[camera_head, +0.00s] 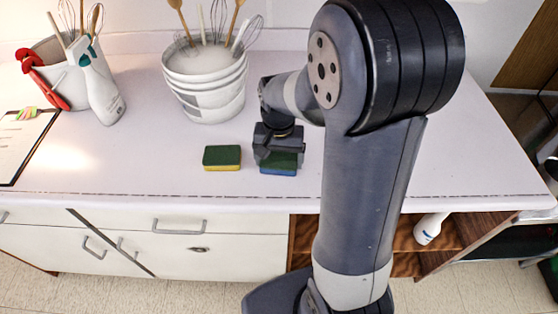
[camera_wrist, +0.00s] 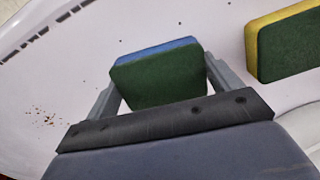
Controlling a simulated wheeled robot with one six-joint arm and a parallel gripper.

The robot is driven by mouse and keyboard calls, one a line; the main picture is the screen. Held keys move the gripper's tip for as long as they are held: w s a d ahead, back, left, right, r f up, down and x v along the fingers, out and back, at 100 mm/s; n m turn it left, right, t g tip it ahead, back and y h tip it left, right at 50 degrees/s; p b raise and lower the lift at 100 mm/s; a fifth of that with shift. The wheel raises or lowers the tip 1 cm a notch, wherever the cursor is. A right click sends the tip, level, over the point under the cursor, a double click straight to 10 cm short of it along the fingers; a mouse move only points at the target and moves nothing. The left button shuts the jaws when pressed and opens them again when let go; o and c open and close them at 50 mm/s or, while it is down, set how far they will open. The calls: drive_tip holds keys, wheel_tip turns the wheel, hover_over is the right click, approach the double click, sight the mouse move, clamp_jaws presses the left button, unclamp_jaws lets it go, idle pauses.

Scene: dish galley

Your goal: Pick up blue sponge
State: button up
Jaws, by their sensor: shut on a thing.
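The blue sponge (camera_head: 279,169) has a dark green top and a blue lower layer. It is at the front part of the white counter in the head view, partly hidden under my gripper (camera_head: 278,152). In the wrist view the sponge (camera_wrist: 158,75) sits between the two fingers of my gripper (camera_wrist: 160,84), with its green face toward the camera and a blue strip along its far edge. The fingers touch its left and right sides and are shut on it. I cannot tell whether it still touches the counter.
A yellow sponge with a green top (camera_head: 222,157) lies just left; it also shows in the wrist view (camera_wrist: 288,42). A white bucket (camera_head: 206,85) with utensils stands behind. A spray bottle (camera_head: 101,86) and another utensil bucket (camera_head: 64,78) are at the left.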

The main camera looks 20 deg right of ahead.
sight(279, 159)
drive_tip(key=shift+c, duration=0.8)
drive_tip(key=shift+r, duration=0.1)
wheel_tip(279, 159, up, 10)
